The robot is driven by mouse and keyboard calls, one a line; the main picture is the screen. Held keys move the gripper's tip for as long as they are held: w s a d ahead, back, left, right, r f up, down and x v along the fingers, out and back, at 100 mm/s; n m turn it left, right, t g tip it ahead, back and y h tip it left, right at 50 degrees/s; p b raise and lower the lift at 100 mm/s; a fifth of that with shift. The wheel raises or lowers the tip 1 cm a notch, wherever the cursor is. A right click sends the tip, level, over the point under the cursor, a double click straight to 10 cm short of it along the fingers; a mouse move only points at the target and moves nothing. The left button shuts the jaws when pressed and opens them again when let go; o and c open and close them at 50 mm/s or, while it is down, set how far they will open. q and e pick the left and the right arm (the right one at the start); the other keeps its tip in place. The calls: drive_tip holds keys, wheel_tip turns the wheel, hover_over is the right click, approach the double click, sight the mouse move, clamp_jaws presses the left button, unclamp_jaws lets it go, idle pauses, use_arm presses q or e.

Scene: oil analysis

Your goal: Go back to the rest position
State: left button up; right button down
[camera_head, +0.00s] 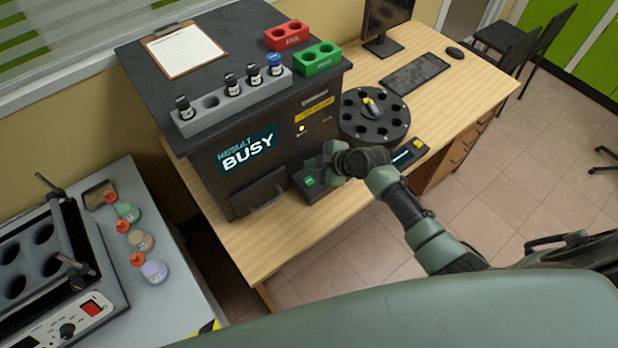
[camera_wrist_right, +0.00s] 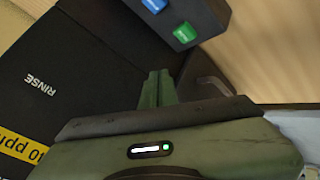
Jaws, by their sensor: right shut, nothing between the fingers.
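My right gripper (camera_head: 316,163) reaches in from the right, in front of the black analyser (camera_head: 215,160), whose screen reads "RESULT BUSY". The gripper is shut and empty, just above and beside a small dark button box (camera_head: 326,184) with a green button (camera_head: 310,181). In the right wrist view the closed green fingers (camera_wrist_right: 157,88) point toward the box with its green button (camera_wrist_right: 185,33) and blue button (camera_wrist_right: 154,4); they look apart from the buttons. My left gripper is not in view.
A round black carousel (camera_head: 375,132) stands right of the analyser, near a small display unit (camera_head: 405,156). A grey vial rack (camera_head: 231,103), red block (camera_head: 287,36), green block (camera_head: 318,59) and clipboard (camera_head: 184,50) sit on the analyser. Coloured flasks (camera_head: 141,241) stand lower left.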

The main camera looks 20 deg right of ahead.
idle(0.7)
drive_tip(key=s+a+m+g+h, duration=0.1)
drive_tip(key=s+a+m+g, duration=0.2)
drive_tip(key=s, duration=1)
drive_tip(key=s+d+r+m+g+h, duration=0.1)
drive_tip(key=s+d+r+m+h, duration=0.15)
drive_tip(key=s+m, duration=0.45)
drive_tip(key=s+d+r+m+h, duration=0.1)
drive_tip(key=s+d+r+m, duration=0.25)
drive_tip(key=s, duration=0.85)
wheel_tip(320, 180, down, 31)
drive_tip(key=s+g+b, duration=0.1)
drive_tip(key=g+b, duration=0.1)
drive_tip(key=b, duration=0.3)
drive_tip(key=s+d+f+b, duration=0.2)
drive_tip(key=s+f+b, duration=0.2)
drive_tip(key=s+f, duration=1.3)
wheel_tip(320, 180, down, 3)
drive_tip(key=shift+d+r+n+g, duration=0.2)
drive_tip(key=shift+d+n+g, duration=0.15)
drive_tip(key=shift+d+g, duration=0.05)
